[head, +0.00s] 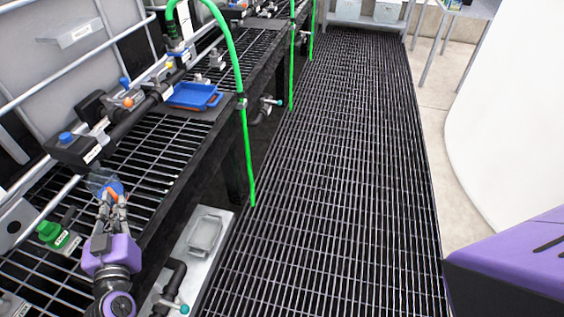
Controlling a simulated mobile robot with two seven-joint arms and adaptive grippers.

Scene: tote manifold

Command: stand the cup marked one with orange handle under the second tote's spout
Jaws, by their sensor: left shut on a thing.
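My left gripper (113,203) is shut on a small clear cup (97,180) with an orange handle (114,187). The cup is held above the black grating shelf, in front of a black valve block with a blue knob (74,146). Any mark on the cup is too small to read. A black pipe with an orange and blue valve (128,98) runs farther back along the totes. I cannot tell which outlet belongs to the second tote. My right gripper is not in view.
A blue tray (194,96) with an orange edge lies on the shelf farther back. A green fitting (50,231) with a label sits left of my gripper. A green hose (240,85) hangs over the shelf edge. The grated walkway (330,180) is clear.

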